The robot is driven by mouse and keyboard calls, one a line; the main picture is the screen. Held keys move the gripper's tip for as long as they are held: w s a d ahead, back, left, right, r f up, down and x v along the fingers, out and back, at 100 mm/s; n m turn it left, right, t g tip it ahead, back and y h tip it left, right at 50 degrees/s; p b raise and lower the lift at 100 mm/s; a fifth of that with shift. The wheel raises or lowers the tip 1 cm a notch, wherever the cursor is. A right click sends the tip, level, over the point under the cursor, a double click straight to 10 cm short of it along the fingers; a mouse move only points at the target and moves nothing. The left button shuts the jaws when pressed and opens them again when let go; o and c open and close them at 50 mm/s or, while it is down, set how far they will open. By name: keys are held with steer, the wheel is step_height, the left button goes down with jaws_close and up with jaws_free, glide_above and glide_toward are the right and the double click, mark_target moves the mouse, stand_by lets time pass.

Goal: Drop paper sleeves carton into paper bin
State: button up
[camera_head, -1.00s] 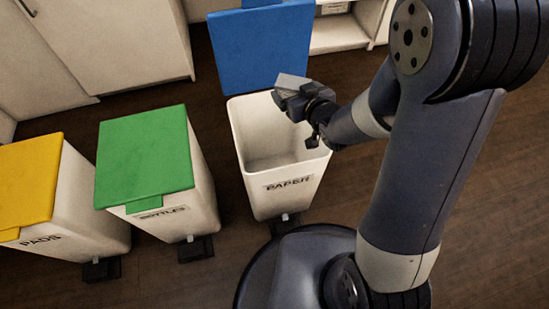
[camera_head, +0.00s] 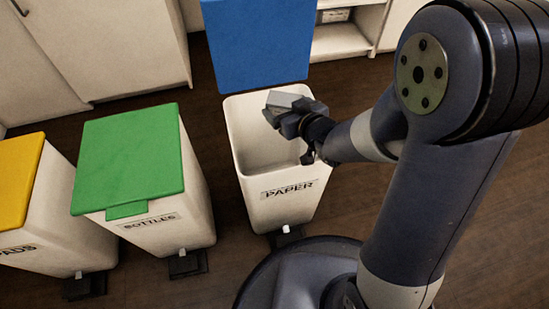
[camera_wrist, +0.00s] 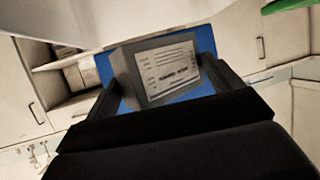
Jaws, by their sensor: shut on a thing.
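The paper bin (camera_head: 285,187) is a cream bin labelled PAPER, with its blue lid (camera_head: 257,42) standing open behind it. My gripper (camera_head: 280,112) is over the bin's mouth. It is shut on a small grey carton (camera_head: 290,98), which I take as the paper sleeves carton. In the wrist view the carton (camera_wrist: 167,73) sits between the two dark fingers, with a pale printed label facing the camera. The label's words are too blurred to read. The blue lid shows behind the carton. The bin's floor is partly visible and looks empty.
A green-lidded BOTTLES bin (camera_head: 160,222) stands left of the paper bin, and a yellow-lidded PADS bin (camera_head: 50,235) is further left. A black pedal (camera_head: 286,235) is at the paper bin's foot. Cabinets (camera_head: 110,45) and an open shelf (camera_head: 342,38) line the back.

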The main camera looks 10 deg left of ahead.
steer(key=shift+f, duration=0.45)
steer(key=o, duration=0.8)
steer(key=shift+c, duration=0.2)
steer(key=p+v, duration=0.3)
steer(key=v, duration=0.8)
steer(key=shift+w+f, duration=0.1)
steer(key=shift+w, duration=0.05)
